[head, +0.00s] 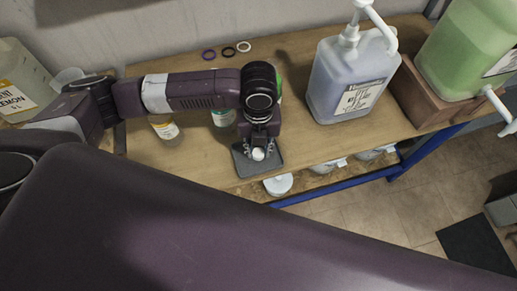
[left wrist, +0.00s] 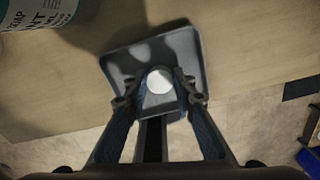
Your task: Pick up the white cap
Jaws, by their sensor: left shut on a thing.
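The white cap (head: 258,154) is small and round and shows between my left fingertips, over a small grey tray (head: 243,168) at the front edge of the wooden table. In the left wrist view the cap (left wrist: 159,80) sits between the two fingertips, with the grey tray (left wrist: 113,69) around and beneath it. My left gripper (head: 259,149) points down and is shut on the cap. I cannot tell whether the cap still touches the tray. My right gripper is not in view.
A jug of lilac liquid with a pump (head: 352,80) stands right of my left gripper. A green jug (head: 462,50) lies on a brown box (head: 425,97) at the right. Small bottles (head: 164,127) stand under my left arm.

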